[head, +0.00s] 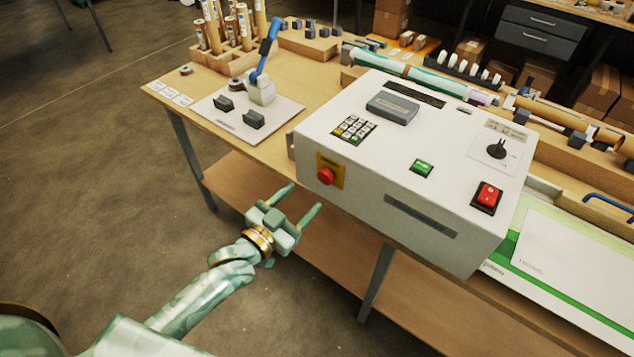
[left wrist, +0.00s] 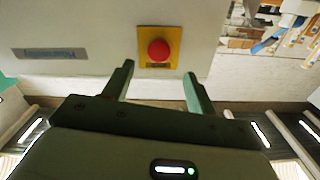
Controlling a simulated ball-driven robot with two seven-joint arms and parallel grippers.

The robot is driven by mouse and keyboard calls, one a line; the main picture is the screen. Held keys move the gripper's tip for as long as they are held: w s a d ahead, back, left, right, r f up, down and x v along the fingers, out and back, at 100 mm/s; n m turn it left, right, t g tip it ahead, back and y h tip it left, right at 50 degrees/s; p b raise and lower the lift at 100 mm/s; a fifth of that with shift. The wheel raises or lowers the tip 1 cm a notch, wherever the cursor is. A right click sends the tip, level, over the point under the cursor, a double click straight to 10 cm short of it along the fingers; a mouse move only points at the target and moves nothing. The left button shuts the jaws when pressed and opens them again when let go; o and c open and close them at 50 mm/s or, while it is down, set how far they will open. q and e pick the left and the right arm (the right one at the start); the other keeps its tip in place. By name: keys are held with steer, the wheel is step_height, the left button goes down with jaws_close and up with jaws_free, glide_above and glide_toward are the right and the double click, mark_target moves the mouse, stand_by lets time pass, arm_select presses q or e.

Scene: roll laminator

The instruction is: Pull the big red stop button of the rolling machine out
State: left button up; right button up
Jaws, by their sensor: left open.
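The big red stop button (head: 326,176) sits on a yellow plate (head: 330,165) on the front side of the white rolling machine (head: 440,190), near its left corner. In the left wrist view the red button (left wrist: 159,50) lies ahead of the fingertips, roughly centred between them. My left gripper (head: 306,198) is open and empty, in front of and a little below the button, apart from it. Its two fingers also show in the left wrist view (left wrist: 160,80). My right gripper is not in view.
The machine top carries a keypad (head: 354,130), a green button (head: 421,168), a red switch (head: 487,196) and a dial (head: 497,149). A wooden table (head: 160,92) holds it, with a lower shelf (head: 330,265) below. A blue-handled tool (head: 262,85) stands at the left.

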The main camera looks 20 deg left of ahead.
mark_target(324, 179)
arm_select(q)
steer(key=x, duration=0.6)
steer(key=shift+w+d, duration=0.2)
steer(key=shift+w, duration=0.1)
